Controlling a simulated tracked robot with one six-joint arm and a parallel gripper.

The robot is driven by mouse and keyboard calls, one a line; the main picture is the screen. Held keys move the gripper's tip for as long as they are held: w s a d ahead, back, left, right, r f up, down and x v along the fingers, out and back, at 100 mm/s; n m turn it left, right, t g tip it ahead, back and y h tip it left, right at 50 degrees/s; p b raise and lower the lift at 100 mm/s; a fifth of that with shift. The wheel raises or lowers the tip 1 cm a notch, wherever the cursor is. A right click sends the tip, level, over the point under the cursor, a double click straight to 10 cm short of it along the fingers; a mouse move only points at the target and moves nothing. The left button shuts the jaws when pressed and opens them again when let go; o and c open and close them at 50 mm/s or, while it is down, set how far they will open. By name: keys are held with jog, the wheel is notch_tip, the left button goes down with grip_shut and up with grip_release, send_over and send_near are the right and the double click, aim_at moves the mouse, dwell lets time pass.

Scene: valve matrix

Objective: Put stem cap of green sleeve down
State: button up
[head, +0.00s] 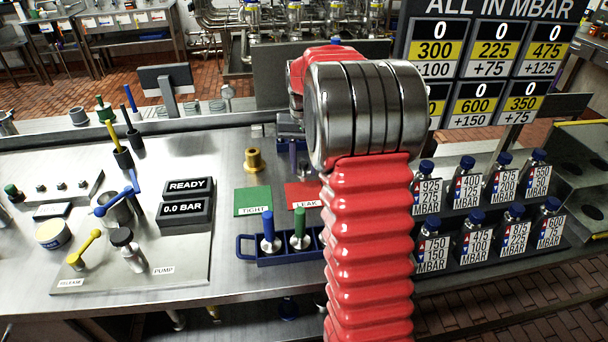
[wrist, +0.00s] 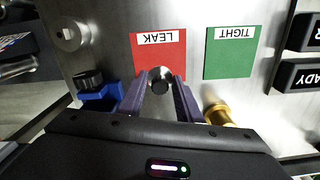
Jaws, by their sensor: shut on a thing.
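My gripper (wrist: 158,82) is shut on a small round dark cap (wrist: 160,80) with a pale metal rim, presumably the stem cap. It is held over the near part of the red LEAK mat (wrist: 158,48); whether it touches the mat I cannot tell. The green sleeve (head: 300,222) stands upright on a stem in the blue rack (head: 276,258), beside the blue-sleeved stem (head: 269,228).
The green TIGHT mat (head: 253,201) lies left of the LEAK mat. A brass fitting (wrist: 217,112) stands close beside my gripper. On its other side are a blue fixture (wrist: 98,95) and a round metal part (wrist: 74,34). Labelled bottles (head: 468,188) stand at right.

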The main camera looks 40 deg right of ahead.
aim_at(304, 173)
jog(key=shift+f, duration=1.85)
jog(key=shift+f, duration=0.1)
jog(key=o, duration=1.1)
notch_tip(304, 173, up, 12)
jog(key=shift+r, duration=0.15)
